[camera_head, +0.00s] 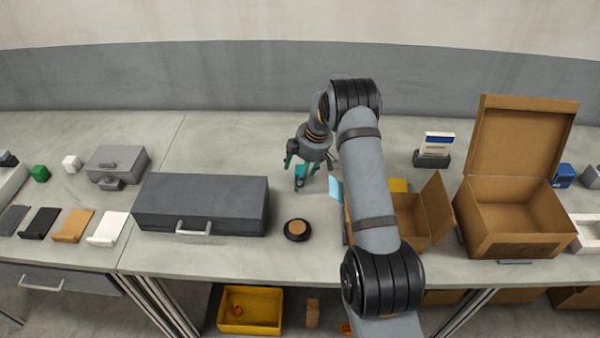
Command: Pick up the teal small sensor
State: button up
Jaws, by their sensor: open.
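My gripper (302,171) is at the back middle of the table, pointing down, with its teal-tipped fingers spread open. A small teal piece, which looks like the teal small sensor (300,176), shows between and just below the fingers. Its colour is close to that of the fingers, so its outline is hard to separate. I cannot tell whether the fingers touch it.
A dark grey case (200,193) lies left of my gripper, and a round black disc (297,230) lies in front. An open cardboard box (410,215) stands behind my arm, with a larger one (515,215) further right. The table behind the case is clear.

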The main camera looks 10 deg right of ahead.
jog(key=shift+f, duration=0.1)
jog(key=shift+c, duration=1.3)
grip_shut()
